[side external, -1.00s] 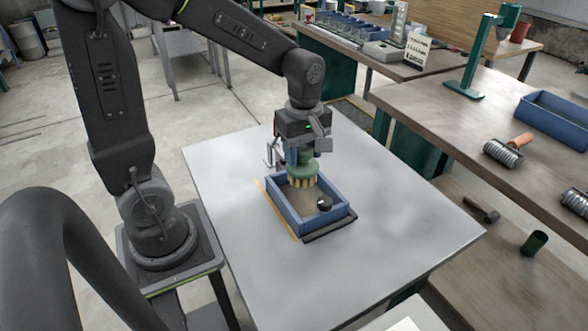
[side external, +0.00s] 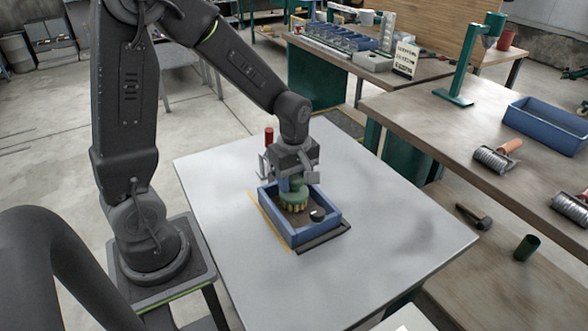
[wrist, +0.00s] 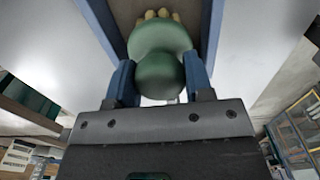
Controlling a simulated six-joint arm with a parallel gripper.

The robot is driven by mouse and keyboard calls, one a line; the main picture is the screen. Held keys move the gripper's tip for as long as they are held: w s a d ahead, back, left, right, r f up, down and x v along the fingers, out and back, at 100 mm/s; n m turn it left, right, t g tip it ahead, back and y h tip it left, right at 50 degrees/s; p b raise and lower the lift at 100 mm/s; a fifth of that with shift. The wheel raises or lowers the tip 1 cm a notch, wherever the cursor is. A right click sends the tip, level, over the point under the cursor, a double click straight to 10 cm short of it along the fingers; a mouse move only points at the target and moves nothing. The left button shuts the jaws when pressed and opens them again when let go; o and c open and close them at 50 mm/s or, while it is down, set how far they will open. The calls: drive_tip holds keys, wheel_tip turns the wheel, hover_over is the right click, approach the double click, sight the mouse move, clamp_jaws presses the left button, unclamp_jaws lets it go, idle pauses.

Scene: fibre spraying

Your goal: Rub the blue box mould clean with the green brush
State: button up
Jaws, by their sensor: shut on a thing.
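The blue box mould (side external: 325,227) lies open side up on the grey table, with a black round knob inside near its right end. My gripper (side external: 292,184) is over the far left part of the mould. It is shut on the green brush (side external: 294,196), whose pale bristles point down inside the mould. In the wrist view the two blue fingers (wrist: 158,82) close on the brush's round green handle (wrist: 160,75). The bristles (wrist: 158,14) show beyond it, with the mould walls on both sides. Whether the bristles touch the mould's floor is hidden.
A dark flat bar (side external: 322,238) lies along the mould's near right side, and a yellow strip (side external: 268,222) along its left. A red cylinder (side external: 269,136) stands behind it. The grey table (side external: 400,240) is clear to the right. A workbench holds another blue box (side external: 545,125) and rollers.

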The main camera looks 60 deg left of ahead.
sight(301, 198)
drive_tip(key=shift+f, duration=0.7)
drive_tip(key=shift+d, duration=0.35)
drive_tip(key=shift+c, duration=0.2)
drive_tip(key=shift+d+f, duration=0.15)
drive_tip(key=shift+d, duration=1)
drive_tip(key=shift+a, duration=1.6)
drive_tip(key=shift+d+r, duration=0.1)
drive_tip(key=shift+r, duration=4)
drive_tip(key=shift+f, duration=0.2)
